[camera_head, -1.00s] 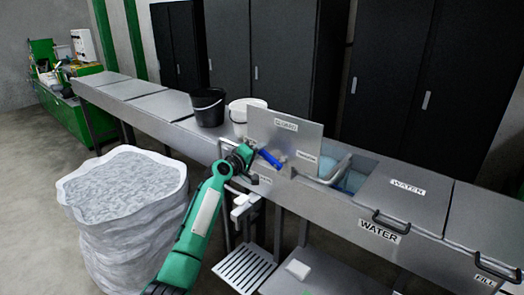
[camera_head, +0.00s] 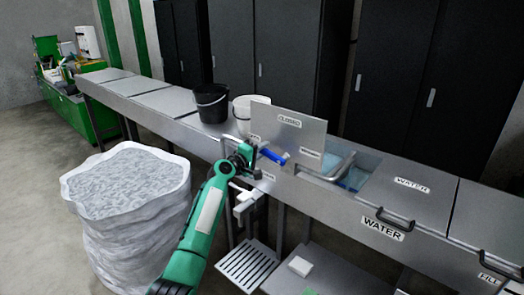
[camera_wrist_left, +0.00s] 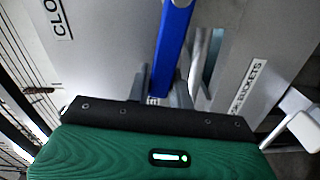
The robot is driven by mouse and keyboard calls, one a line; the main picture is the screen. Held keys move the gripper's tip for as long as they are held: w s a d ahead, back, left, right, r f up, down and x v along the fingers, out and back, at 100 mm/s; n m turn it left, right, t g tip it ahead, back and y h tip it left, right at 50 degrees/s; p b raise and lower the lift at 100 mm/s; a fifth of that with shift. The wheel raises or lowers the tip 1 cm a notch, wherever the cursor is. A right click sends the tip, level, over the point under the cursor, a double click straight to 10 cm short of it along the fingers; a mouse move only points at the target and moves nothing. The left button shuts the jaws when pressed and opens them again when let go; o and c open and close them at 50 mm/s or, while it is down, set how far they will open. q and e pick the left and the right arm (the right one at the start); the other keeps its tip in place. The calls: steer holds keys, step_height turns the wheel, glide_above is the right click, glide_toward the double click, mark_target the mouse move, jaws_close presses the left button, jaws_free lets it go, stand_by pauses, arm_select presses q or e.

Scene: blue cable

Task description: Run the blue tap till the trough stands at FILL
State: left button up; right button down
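The blue tap handle (camera_head: 272,157) slants out from the upright metal panel marked CLOSED (camera_head: 312,136). In the left wrist view the blue handle (camera_wrist_left: 172,45) runs down between the fingers of my left gripper (camera_wrist_left: 161,90), which sit close on both sides of it. In the head view my left gripper (camera_head: 248,154) is at the handle's near end. The trough (camera_head: 338,205) has a WATER label on its front. Blue shows in its opening (camera_head: 355,178) beside the panel; the level is hard to read. A FILL label (camera_head: 488,279) is at the lower right. My right gripper is out of view.
A black bucket (camera_head: 211,104) and a white bucket (camera_head: 243,110) stand behind the panel. A large white sack (camera_head: 125,205) stands on the floor at left. A slatted grate (camera_head: 246,264) lies low below the bench. Lids with handles (camera_head: 410,185) cover the trough at right.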

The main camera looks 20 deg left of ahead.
arm_select(q)
steer(key=o, duration=0.3)
steer(key=shift+o, duration=0.2)
steer(key=b+v, duration=0.2)
steer(key=v, duration=1.1)
steer(key=shift+s+b, duration=0.35)
steer(key=shift+b, duration=0.05)
steer(key=shift+a, duration=0.15)
